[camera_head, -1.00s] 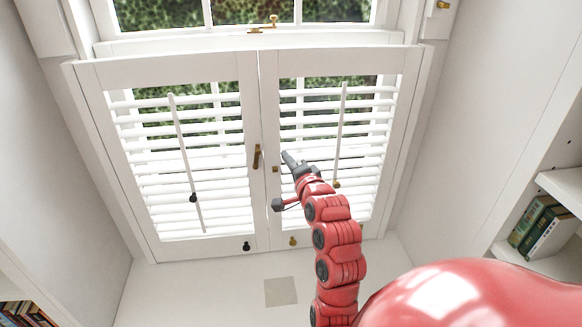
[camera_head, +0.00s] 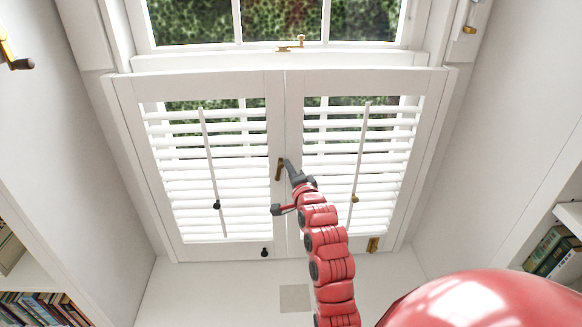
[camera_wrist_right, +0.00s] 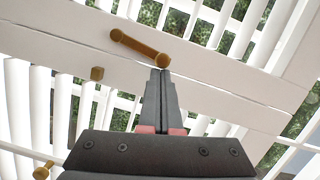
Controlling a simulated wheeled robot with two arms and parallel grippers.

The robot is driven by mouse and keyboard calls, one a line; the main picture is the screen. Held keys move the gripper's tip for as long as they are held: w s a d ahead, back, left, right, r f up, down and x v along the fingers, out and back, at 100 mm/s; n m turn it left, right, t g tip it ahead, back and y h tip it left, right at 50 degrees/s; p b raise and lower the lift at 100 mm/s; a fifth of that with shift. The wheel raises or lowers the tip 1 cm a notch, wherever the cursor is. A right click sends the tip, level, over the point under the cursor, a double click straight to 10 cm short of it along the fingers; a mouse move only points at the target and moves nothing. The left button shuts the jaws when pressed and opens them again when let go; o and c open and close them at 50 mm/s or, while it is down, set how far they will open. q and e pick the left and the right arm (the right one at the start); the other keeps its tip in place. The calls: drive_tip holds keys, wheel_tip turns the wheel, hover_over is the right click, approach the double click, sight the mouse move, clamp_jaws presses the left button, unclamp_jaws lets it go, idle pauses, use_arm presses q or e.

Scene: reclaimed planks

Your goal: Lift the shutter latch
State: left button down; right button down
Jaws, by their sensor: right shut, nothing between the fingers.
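The shutter latch (camera_head: 280,169) is a short brass bar on the inner stile of the left white shutter (camera_head: 277,110), close to the seam with the right shutter (camera_head: 295,110). It stands nearly upright, slightly tilted, in the head view. It also shows in the right wrist view as a brass bar (camera_wrist_right: 139,47) with a rounded end. My right gripper (camera_head: 289,164) is shut and empty beside the latch. In the wrist view its fingertips (camera_wrist_right: 160,73) are just below one end of the bar; I cannot tell whether they touch. My left gripper is not in view.
A small brass stub (camera_wrist_right: 97,73) sits near the latch in the wrist view. Thin tilt rods (camera_head: 212,170) run down the louvers. A brass window catch (camera_head: 291,46) is above. Bookshelves (camera_head: 30,285) stand at the sides. Open floor shows below the shutters.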

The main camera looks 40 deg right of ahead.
drive_tip(key=a+n+b, duration=0.1)
drive_tip(key=b, duration=0.1)
drive_tip(key=w+a+n+b, duration=0.1)
drive_tip(key=n+b, duration=0.1)
drive_tip(key=shift+r+g+b, duration=0.15)
drive_tip(key=shift+g+b, duration=0.15)
drive_tip(key=shift+g, duration=0.1)
drive_tip(key=shift+w+a, duration=0.15)
drive_tip(key=shift+w, duration=0.05)
drive_tip(key=shift+a+r+n+b, duration=0.1)
drive_tip(key=shift+r+n+b, duration=0.05)
drive_tip(key=shift+n+b, duration=0.2)
drive_tip(key=shift+r, duration=0.1)
